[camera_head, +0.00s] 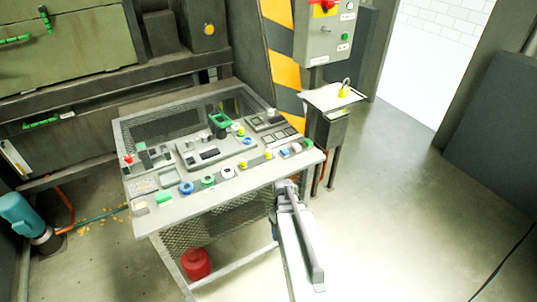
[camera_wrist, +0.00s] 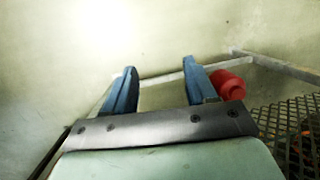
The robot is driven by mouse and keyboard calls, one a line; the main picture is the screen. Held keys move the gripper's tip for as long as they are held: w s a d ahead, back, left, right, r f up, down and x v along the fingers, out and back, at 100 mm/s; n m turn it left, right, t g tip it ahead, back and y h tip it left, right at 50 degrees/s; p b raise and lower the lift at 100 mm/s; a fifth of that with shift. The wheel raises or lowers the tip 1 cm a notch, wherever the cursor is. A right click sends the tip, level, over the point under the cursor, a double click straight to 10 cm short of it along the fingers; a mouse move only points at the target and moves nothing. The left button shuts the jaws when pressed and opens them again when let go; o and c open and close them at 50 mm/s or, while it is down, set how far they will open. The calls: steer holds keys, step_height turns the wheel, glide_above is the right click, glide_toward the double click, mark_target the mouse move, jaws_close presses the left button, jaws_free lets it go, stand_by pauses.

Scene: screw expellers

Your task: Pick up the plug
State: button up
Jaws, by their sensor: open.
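I cannot tell for certain which thing is the plug. A red rounded object (camera_head: 197,263) lies low under the front of the control desk. The red object also shows in the wrist view (camera_wrist: 229,84), just right of and beyond my right finger. My gripper (camera_wrist: 160,68) is open with two blue fingers, and nothing is held between them. Between the fingers I see pale floor and a grey bar. In the head view my arm reaches to the desk's front right side, and the fingers are mostly hidden. A small yellow object with a hook (camera_head: 344,91) stands on a side shelf.
The control desk (camera_head: 235,183) carries several coloured buttons, with mesh sides (camera_head: 240,212) below. Its lower frame bars (camera_wrist: 285,66) lie close to the fingers. A switch box (camera_head: 328,34) stands behind the shelf (camera_head: 322,98). A teal cylinder (camera_head: 20,212) stands left. Open floor (camera_head: 410,200) lies right.

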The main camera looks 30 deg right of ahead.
mark_target(268, 150)
steer(key=w+d+r+n+t, duration=0.1)
steer(key=w+d+r, duration=0.2)
steer(key=d+r, duration=0.6)
steer(key=w+d+r+t, duration=0.2)
steer(key=w+d+r, duration=0.1)
steer(key=d+r, duration=0.6)
steer(key=w+r+n, duration=0.1)
steer(key=w+r, duration=0.1)
steer(key=w+a+r+n+t, duration=0.1)
steer(key=w+r, duration=0.1)
steer(key=r, duration=0.1)
steer(key=w+r+n, duration=0.1)
steer(key=w+r, duration=0.1)
steer(key=r, duration=0.1)
steer(key=shift+w+a, duration=0.1)
steer(key=shift+a, duration=0.2)
steer(key=w+a+r+n+t+y, duration=0.2)
steer(key=w+a+r+n, duration=0.35)
steer(key=w+r, duration=0.2)
steer(key=shift+m, duration=0.25)
steer(key=shift+s+x, duration=0.1)
steer(key=shift+x, duration=3.15)
steer(key=shift+s+x, duration=0.15)
steer(key=shift+x, duration=3.15)
steer(key=shift+c, duration=0.5)
